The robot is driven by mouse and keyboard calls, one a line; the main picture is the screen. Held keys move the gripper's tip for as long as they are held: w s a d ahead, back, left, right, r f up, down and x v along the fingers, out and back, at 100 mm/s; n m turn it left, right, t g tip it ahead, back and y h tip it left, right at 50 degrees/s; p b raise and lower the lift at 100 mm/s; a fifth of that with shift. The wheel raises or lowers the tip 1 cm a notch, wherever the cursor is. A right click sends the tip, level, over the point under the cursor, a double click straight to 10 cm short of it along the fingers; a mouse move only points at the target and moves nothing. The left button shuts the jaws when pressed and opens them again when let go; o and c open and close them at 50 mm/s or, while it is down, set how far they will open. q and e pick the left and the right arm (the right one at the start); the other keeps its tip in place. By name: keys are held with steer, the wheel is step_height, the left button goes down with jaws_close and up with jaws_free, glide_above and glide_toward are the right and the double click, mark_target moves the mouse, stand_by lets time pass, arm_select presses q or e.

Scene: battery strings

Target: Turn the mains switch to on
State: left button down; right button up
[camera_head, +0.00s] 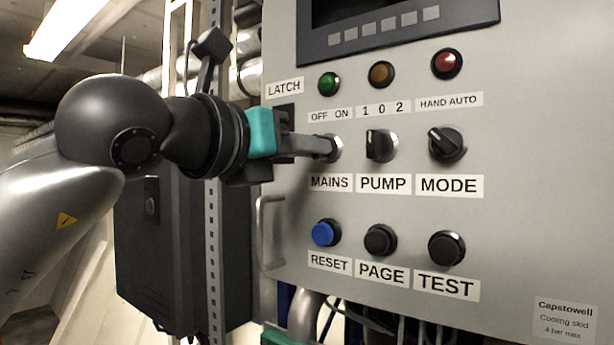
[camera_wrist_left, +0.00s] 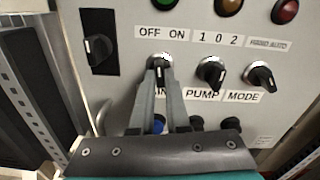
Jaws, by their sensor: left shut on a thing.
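The mains switch (camera_head: 337,149) is on the grey panel, above the MAINS label (camera_head: 330,183) and below the OFF ON label (camera_head: 331,114). My left gripper (camera_head: 327,148) reaches it from the left and is shut on its knob. In the left wrist view, the fingertips (camera_wrist_left: 160,72) close around the mains switch (camera_wrist_left: 161,58). Only its silvery ring and a bit of the dark knob show. My right gripper is in neither view.
The pump switch (camera_head: 380,146) and mode switch (camera_head: 445,144) sit close to the right. Green, amber and red lamps (camera_head: 447,63) are above; reset (camera_head: 325,233), page and test buttons are below. The latch knob (camera_wrist_left: 98,48) and a door handle (camera_head: 267,232) are at the left.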

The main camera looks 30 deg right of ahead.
arm_select(q)
steer(key=shift+r+m+b, duration=0.15)
steer(key=shift+m+b, duration=2.45)
steer(key=shift+m, duration=3)
steer(key=c, duration=0.9)
jaws_free()
steer(key=b+v, duration=0.3)
steer(key=v, duration=1.2)
steer(key=shift+a+b, duration=0.15)
steer(key=shift+b, duration=0.25)
